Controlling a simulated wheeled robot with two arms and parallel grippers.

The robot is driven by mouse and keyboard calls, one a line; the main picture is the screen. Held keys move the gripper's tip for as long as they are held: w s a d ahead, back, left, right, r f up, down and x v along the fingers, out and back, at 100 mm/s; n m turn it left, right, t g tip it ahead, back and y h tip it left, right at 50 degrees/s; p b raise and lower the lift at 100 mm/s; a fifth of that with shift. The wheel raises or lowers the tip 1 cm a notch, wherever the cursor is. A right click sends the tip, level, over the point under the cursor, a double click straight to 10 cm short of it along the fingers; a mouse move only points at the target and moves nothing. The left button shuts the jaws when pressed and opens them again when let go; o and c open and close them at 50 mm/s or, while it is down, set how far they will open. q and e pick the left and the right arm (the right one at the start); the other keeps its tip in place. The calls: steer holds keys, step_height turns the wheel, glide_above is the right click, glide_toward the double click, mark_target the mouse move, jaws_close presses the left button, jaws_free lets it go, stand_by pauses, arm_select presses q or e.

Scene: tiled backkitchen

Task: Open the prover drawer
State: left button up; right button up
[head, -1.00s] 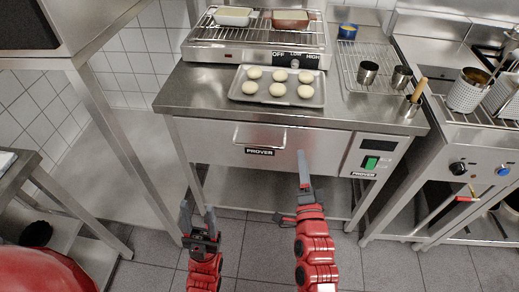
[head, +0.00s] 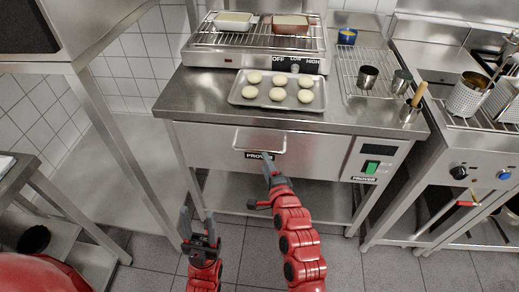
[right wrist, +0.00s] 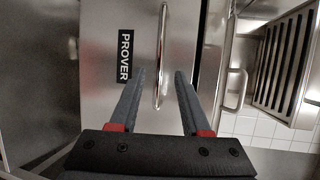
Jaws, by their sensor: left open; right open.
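The prover drawer (head: 220,146) is a steel front under the worktop, with a bar handle (head: 259,141) and a black PROVER label. It looks shut. My right gripper (head: 268,168) is in front of the drawer, just below the handle, and partly covers the label. In the right wrist view the handle (right wrist: 161,60) runs upright between the two open fingers of my right gripper (right wrist: 160,85), near their tips. I cannot tell if they touch it. My left gripper (head: 197,222) is open and empty, low in front of the unit's left leg.
A tray of dough balls (head: 278,92) sits on the worktop, with a toaster grill (head: 258,42) behind it. A control panel with a green switch (head: 371,167) is right of the drawer. The floor in front is clear.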

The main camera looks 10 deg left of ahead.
mark_target(260, 151)
steer(key=x, duration=0.7)
steer(key=shift+w+a+f+p, duration=0.1)
steer(key=shift+w+p, duration=0.25)
steer(key=shift+p, duration=0.05)
jaws_close()
stand_by(1.1)
